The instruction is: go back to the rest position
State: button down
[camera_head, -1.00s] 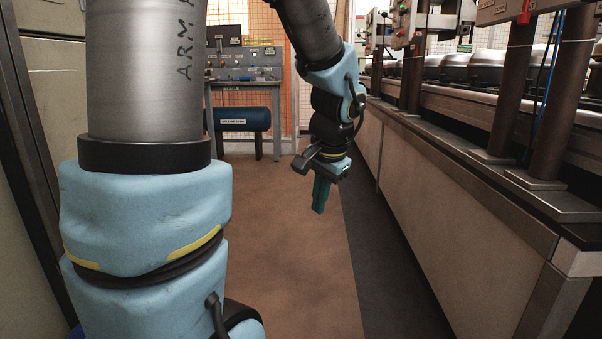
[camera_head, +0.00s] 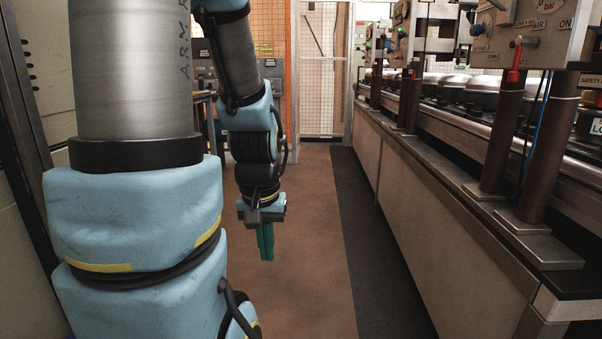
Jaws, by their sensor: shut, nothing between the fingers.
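My gripper (camera_head: 266,256) hangs at the end of my arm, left of the middle of the head view. Its green fingers point down and are together, with nothing held. It is over the brown floor (camera_head: 308,235), apart from everything around it. My blue and grey arm fills the left side of the view and hides part of the background.
A long line with a beige side wall (camera_head: 440,215) runs along the right, with posts (camera_head: 505,140), control boxes and several rounded metal units on it. A mesh gate (camera_head: 325,70) stands at the back. Grey cabinets (camera_head: 45,75) are at the left. The floor between is clear.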

notch_tip(320, 180, up, 25)
jog(key=p, duration=2.2)
jog(key=shift+f, duration=0.15)
